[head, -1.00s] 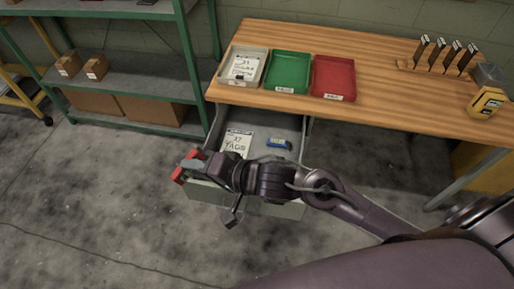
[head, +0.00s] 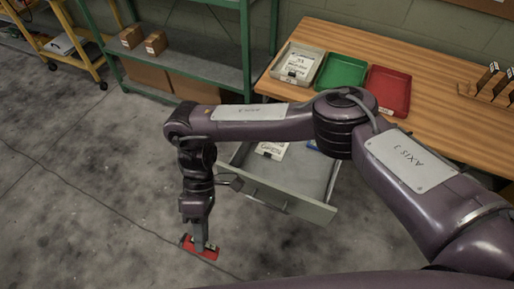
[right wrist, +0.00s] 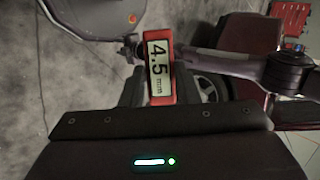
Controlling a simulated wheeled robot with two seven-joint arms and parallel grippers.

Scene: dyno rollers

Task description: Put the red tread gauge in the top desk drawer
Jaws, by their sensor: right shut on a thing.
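My right gripper (head: 200,240) is shut on the red tread gauge (head: 207,252) and points down over the bare floor, left of and in front of the open drawer. In the right wrist view the gauge (right wrist: 160,28) sits between the fingers, its display reading 4.5 mm. The top desk drawer (head: 300,200) is pulled out below the desk's left end. My right arm covers part of it. A paper label card (head: 272,150) and a bit of a blue thing (head: 312,145) show at its back; its front part is bare. My left gripper is not in view.
The wooden desk (head: 440,125) carries a grey tray (head: 318,64), a green tray (head: 341,72) and a red tray (head: 389,91). A green shelf (head: 210,65) with cardboard boxes stands at the back left. A yellow cart (head: 75,45) stands beyond it. The floor at left is clear.

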